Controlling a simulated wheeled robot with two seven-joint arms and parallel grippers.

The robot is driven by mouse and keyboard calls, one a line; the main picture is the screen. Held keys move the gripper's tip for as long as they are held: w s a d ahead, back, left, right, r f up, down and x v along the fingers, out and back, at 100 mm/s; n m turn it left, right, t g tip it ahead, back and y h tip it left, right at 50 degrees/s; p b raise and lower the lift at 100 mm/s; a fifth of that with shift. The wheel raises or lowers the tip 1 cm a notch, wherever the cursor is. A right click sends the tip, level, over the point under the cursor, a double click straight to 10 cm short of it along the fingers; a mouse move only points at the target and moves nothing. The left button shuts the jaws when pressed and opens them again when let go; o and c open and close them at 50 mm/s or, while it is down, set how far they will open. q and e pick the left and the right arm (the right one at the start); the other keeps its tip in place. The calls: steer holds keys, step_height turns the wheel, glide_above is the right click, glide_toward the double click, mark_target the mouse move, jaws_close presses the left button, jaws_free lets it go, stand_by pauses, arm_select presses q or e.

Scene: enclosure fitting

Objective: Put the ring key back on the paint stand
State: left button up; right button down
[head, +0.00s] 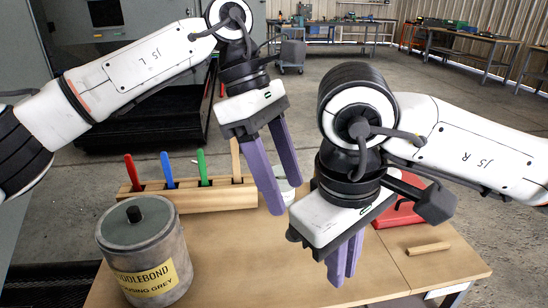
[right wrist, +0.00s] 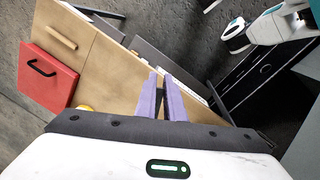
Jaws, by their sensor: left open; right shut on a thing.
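My right gripper (head: 344,280) is low over the front middle of the wooden table. Its fingers are nearly together. In the right wrist view a small dark thing (right wrist: 160,104) shows between them; it looks like the ring key, but its shape is mostly hidden. My left gripper (head: 286,198) is open and empty above the table, to the left of the right one. A wooden rack (head: 222,196) with red, blue, green and plain wooden handles stands at the table's back left. I cannot tell whether this rack is the paint stand.
A grey lidded paint tin (head: 112,246) stands at front left. A white cup (head: 288,192) is partly hidden behind my left fingers. A red case (head: 400,213) and a wooden bar (head: 428,248) lie at right. The table between tin and right gripper is clear.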

arm_select(q)
steer(key=x, duration=0.7)
steer(key=shift+f, duration=0.2)
steer(key=shift+c, duration=0.2)
steer(key=c, duration=1.1)
steer(key=shift+c, duration=0.4)
arm_select(e)
steer(key=c, duration=1.8)
jaws_free()
steer(key=shift+o, duration=0.2)
steer(key=shift+r, duration=0.15)
